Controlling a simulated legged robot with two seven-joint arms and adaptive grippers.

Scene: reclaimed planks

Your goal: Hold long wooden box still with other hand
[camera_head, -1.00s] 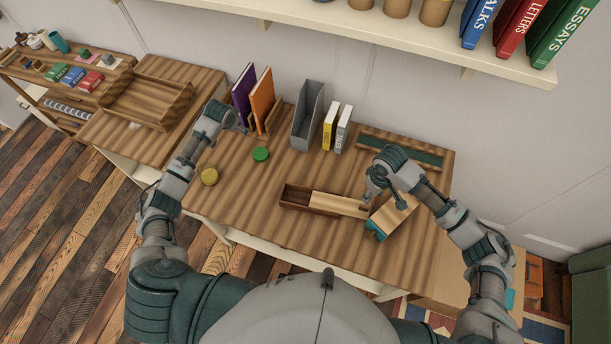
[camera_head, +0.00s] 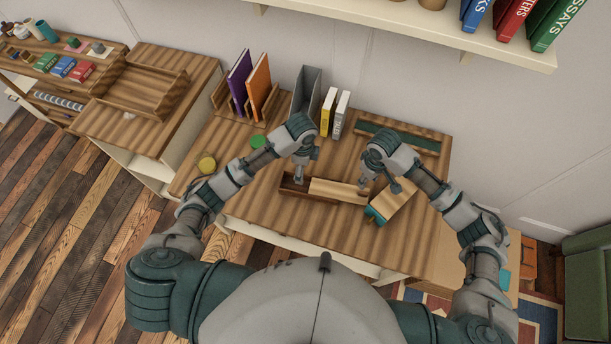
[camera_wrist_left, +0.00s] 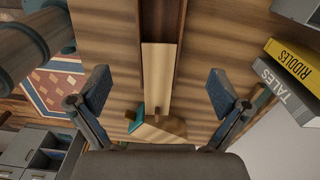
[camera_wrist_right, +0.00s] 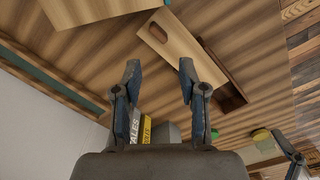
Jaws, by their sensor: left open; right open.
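The long wooden box (camera_head: 325,201) is dark brown and lies on the desk. Its pale sliding lid (camera_head: 338,189) sits toward the right, and the dark inside shows at the left end. My left gripper (camera_head: 300,178) is above the box's left part, open and empty. In the left wrist view the box (camera_wrist_left: 180,30) and lid (camera_wrist_left: 158,80) run between the spread fingers (camera_wrist_left: 158,95). My right gripper (camera_head: 378,186) is open by the lid's right end. The right wrist view shows its fingers (camera_wrist_right: 160,75) apart and empty, with the lid's notch (camera_wrist_right: 157,33) beyond them.
A pale wooden piece with a teal end (camera_head: 392,204) lies right of the box. Behind stand a grey file holder (camera_head: 306,88), yellow and white books (camera_head: 335,112) and a green-lined tray (camera_head: 405,138). A green disc (camera_head: 258,142) lies left. The front desk strip is clear.

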